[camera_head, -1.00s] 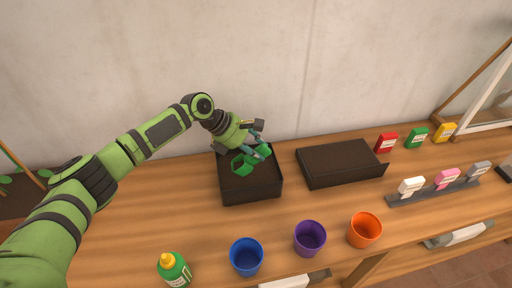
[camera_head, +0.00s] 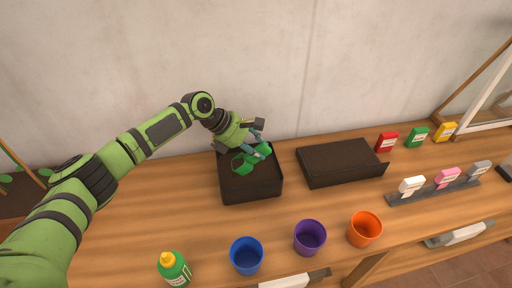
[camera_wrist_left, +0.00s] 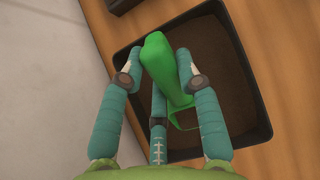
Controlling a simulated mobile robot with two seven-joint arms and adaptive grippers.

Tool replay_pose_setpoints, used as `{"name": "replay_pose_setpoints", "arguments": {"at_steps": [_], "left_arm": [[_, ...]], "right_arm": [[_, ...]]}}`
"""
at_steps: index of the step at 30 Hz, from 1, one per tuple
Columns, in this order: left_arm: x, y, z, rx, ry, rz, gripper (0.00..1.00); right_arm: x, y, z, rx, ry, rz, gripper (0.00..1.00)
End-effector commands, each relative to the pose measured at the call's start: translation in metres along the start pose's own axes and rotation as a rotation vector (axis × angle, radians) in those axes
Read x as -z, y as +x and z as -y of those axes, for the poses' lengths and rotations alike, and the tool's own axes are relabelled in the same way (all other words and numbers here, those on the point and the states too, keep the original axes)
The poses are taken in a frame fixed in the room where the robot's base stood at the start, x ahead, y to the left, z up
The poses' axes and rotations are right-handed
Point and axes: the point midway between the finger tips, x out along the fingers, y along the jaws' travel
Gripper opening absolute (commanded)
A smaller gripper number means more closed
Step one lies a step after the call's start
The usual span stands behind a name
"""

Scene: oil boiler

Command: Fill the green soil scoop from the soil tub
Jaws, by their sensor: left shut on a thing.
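The soil tub (camera_head: 252,194) is a dark square box on the wooden bench, with brown soil in it. It also shows in the left wrist view (camera_wrist_left: 262,95). My left gripper (camera_head: 256,146) is over the tub and shut on the green soil scoop (camera_head: 243,164). In the left wrist view, my left gripper's teal fingers (camera_wrist_left: 162,75) close around the handle of the green scoop (camera_wrist_left: 158,52). The scoop's bowl is inside the tub's outline, low over or at the soil; contact and any soil in it are hard to tell. My right gripper is not in view.
A wide black tray (camera_head: 340,164) stands right of the tub. Blue (camera_head: 246,257), purple (camera_head: 310,238) and orange (camera_head: 364,230) pots and a green bottle (camera_head: 174,269) line the front. Seed packets (camera_head: 418,137) stand at the right. A wall is close behind.

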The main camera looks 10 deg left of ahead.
Motion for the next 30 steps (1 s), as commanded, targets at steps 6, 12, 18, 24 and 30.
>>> {"name": "replay_pose_setpoints", "arguments": {"at_steps": [6, 12, 18, 24, 30], "left_arm": [[0.0, 0.0, 0.0, 0.0, 0.0, 0.001, 0.01], [-0.002, 0.0, 0.0, 0.0, 0.0, -0.005, 0.01], [-0.005, 0.001, 0.0, 0.002, 0.0, -0.04, 0.01], [-0.009, 0.003, 0.0, 0.002, 0.0, -0.089, 0.01], [-0.013, 0.007, 0.0, 0.003, 0.0, -0.149, 0.01]], "right_arm": [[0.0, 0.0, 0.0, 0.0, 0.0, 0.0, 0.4], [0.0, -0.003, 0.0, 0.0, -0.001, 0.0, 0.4], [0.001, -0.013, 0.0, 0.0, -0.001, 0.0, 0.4], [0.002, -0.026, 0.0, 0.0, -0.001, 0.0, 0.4], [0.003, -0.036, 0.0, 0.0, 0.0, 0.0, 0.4]]}}
